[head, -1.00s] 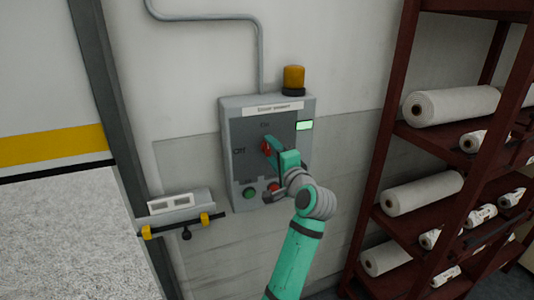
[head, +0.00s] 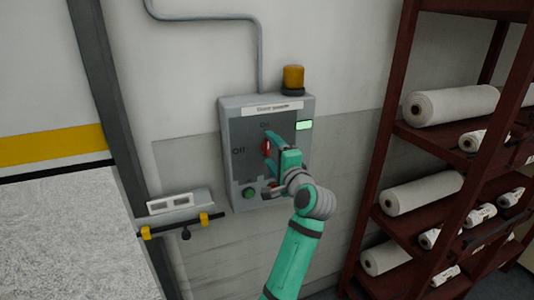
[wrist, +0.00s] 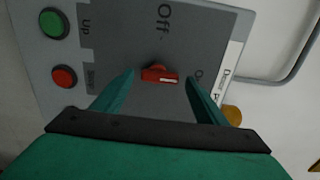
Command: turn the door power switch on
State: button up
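The door power switch is a red rotary knob (head: 266,146) on the front of a grey control box (head: 236,182) on the wall. "Off" is printed to its left and "On" above it. In the wrist view the knob (wrist: 160,75) has a white mark on the end towards the "On" label, so it points to "On". My gripper (head: 274,153) is at the box front, right by the knob. In the wrist view my gripper (wrist: 158,88) is open, one finger on each side of the knob with gaps between. The far finger partly covers the "On" label.
A green button (wrist: 54,23) and a red button (wrist: 64,76) sit low on the box. An amber lamp (head: 293,78) stands on top, and a small green display (head: 305,125) is lit. A rack (head: 396,150) with white rolls stands right.

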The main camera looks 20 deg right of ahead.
jog(key=shift+s, duration=0.1)
jog(key=s, duration=1)
jog(key=shift+s+d, duration=0.2)
jog(key=shift+s, duration=0.1)
jog(key=shift+f, duration=0.15)
